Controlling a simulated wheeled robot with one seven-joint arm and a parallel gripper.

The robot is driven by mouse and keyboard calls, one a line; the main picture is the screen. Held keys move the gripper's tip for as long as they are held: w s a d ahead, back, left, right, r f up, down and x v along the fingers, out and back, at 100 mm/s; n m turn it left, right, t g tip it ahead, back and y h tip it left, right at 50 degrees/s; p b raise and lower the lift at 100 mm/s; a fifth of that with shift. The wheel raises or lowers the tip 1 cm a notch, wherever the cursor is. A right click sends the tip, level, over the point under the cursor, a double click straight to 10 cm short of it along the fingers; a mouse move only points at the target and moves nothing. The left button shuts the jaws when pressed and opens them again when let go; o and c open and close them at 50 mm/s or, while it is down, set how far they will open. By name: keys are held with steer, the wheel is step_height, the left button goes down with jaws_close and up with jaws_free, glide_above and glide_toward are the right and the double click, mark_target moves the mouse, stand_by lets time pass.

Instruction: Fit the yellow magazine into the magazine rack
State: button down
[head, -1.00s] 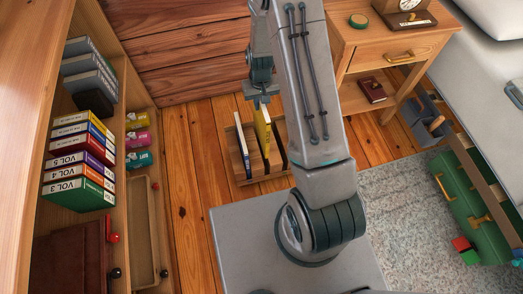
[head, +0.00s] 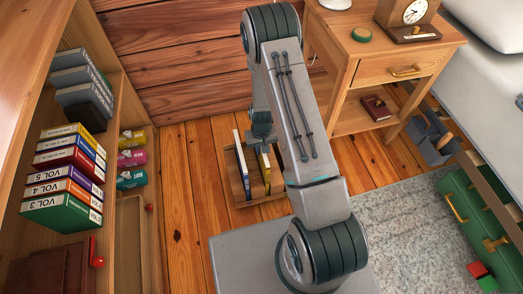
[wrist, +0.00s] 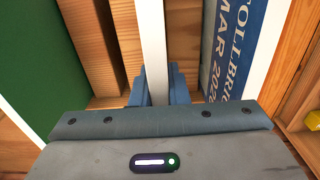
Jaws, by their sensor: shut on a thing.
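The yellow magazine (head: 265,170) stands upright at the magazine rack (head: 241,199), low between its wooden walls in the head view. My gripper (head: 263,144) is above it, shut on its top edge. In the wrist view my gripper (wrist: 156,88) holds the magazine by a pale narrow edge (wrist: 152,40); its yellow face does not show there. A blue and white magazine (head: 242,165) stands in the rack to its left; it also shows in the wrist view (wrist: 238,40). My arm hides part of the rack's right side, and how deep the yellow magazine sits cannot be told.
A bookshelf with several thick volumes (head: 70,175) and small colored boxes (head: 131,159) stands left. A wooden nightstand (head: 385,68) with a clock (head: 413,12) is at the right back. The plank wall (head: 190,60) is behind the rack. Floor between shelf and rack is clear.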

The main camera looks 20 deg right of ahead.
steer(key=shift+f, duration=0.1)
steer(key=c, duration=1.4)
jaws_free()
steer(key=shift+f, duration=0.15)
step_height(320, 180, up, 13)
steer(key=p, duration=0.4)
steer(key=shift+f+p, duration=0.15)
steer(key=shift+p, duration=0.25)
step_height(320, 180, up, 10)
steer(key=s, duration=0.2)
steer(key=s+r+t, duration=0.1)
steer(key=s+r, duration=1.7)
steer(key=r, duration=0.1)
steer(key=shift+s+a, duration=0.2)
steer(key=shift+s, duration=0.1)
